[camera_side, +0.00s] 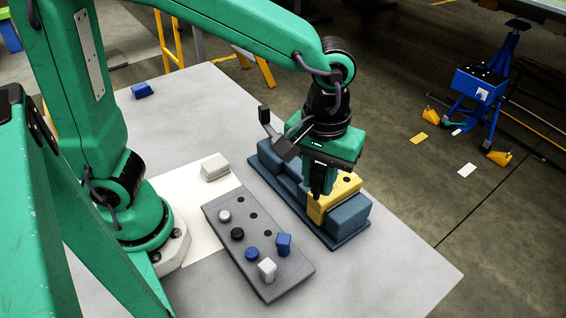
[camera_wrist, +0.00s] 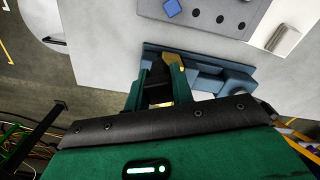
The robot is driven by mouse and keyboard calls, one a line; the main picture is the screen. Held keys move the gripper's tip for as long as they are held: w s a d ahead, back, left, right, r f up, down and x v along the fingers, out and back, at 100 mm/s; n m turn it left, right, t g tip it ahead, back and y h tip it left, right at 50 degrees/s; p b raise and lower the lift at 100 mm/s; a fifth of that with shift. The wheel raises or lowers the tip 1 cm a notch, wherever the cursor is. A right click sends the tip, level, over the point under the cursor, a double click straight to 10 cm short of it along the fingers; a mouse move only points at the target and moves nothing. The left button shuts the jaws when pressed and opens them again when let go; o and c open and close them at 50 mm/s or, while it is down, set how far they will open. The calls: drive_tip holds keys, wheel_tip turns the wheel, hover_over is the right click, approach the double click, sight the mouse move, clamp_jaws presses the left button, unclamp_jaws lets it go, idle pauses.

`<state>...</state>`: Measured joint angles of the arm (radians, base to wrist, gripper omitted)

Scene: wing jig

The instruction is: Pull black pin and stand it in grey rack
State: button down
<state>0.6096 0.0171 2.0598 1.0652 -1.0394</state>
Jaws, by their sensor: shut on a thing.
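My gripper (camera_side: 321,186) is over the yellow block (camera_side: 341,198), which sits in the blue jig (camera_side: 352,214). The gripper is shut on a dark piece, which I take to be the black pin (camera_wrist: 158,76), between the green fingers in the wrist view. In the side view the fingers hide it, so I cannot tell whether it is still in the block. The grey rack (camera_side: 292,275) lies left of the jig. It holds several pins and has several empty holes.
A blue pin (camera_side: 284,243) and a white pin (camera_side: 267,268) stand tall at the rack's near end. The table's right front is clear.

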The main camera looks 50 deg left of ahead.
hover_over(268, 224)
drive_tip(key=s+d, duration=0.1)
drive_tip(key=d, duration=0.1)
wheel_tip(268, 224, down, 6)
drive_tip(key=shift+s, duration=0.1)
drive_tip(key=shift+f, duration=0.25)
drive_tip(key=shift+f, duration=3)
drive_tip(key=shift+f, duration=0.25)
drive_tip(key=shift+f, duration=0.7)
drive_tip(key=shift+f, duration=0.45)
drive_tip(key=c, duration=1.1)
unclamp_jaws()
